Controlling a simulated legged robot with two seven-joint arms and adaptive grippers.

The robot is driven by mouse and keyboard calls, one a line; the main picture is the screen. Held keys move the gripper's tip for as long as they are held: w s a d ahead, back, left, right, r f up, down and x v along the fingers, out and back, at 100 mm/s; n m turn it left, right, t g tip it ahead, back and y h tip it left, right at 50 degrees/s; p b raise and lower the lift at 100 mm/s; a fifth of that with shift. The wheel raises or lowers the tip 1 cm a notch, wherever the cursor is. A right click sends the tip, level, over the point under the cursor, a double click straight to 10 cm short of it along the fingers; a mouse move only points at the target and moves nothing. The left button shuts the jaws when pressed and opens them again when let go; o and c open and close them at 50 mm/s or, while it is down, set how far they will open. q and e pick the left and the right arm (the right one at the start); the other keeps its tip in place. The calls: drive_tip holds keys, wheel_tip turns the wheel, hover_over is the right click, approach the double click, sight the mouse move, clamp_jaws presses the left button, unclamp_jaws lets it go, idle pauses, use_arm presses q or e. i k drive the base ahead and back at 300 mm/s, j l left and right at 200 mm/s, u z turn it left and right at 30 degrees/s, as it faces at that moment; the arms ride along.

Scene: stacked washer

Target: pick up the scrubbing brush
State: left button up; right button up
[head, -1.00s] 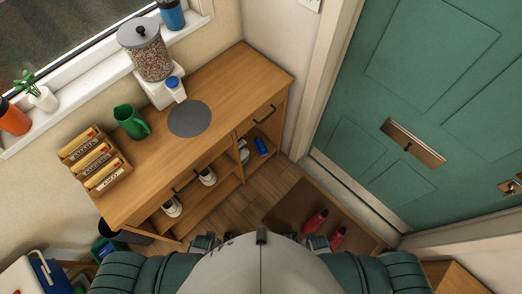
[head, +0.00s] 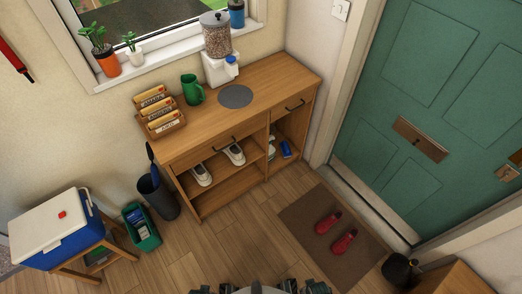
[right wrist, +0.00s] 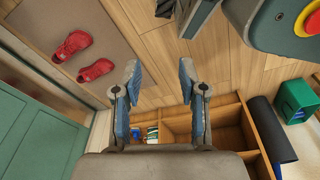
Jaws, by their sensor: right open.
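A small blue object (head: 286,149) lies in the right open compartment of the wooden cabinet (head: 290,85), with a pale item beside it. It may be the scrubbing brush, but it is too small to tell. Blue and white items also show in that compartment in the right wrist view (right wrist: 152,133), partly hidden by my right gripper. My right gripper (right wrist: 160,70) is open and empty, its two blue-padded fingers apart above the wooden floor. Dark parts of my arms show at the bottom edge of the head view; the left fingers cannot be made out there.
White shoes (head: 234,154) sit on the cabinet's left shelf. Red shoes (head: 344,242) lie on a brown mat (head: 300,215) by the green door (head: 440,100). A dark bin (head: 160,198), green crate (head: 142,228) and cooler (head: 50,230) stand left. Floor before the cabinet is clear.

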sight(286, 148)
drive_tip(key=l+u, duration=0.1)
drive_tip(key=u, duration=0.4)
drive_tip(key=i+l+u, duration=0.1)
drive_tip(key=u, duration=0.4)
drive_tip(key=l+u, duration=0.25)
drive_tip(key=u, duration=0.25)
drive_tip(key=l+u, duration=0.15)
drive_tip(key=u, duration=0.35)
drive_tip(key=k+l, duration=0.1)
drive_tip(key=l, duration=0.4)
drive_tip(key=k+l, duration=0.1)
drive_tip(key=l, duration=0.4)
drive_tip(key=k+l, duration=0.1)
drive_tip(key=l, duration=0.45)
drive_tip(key=k+l, duration=0.1)
drive_tip(key=l, duration=0.4)
drive_tip(key=k+l, duration=0.1)
drive_tip(key=l, duration=0.4)
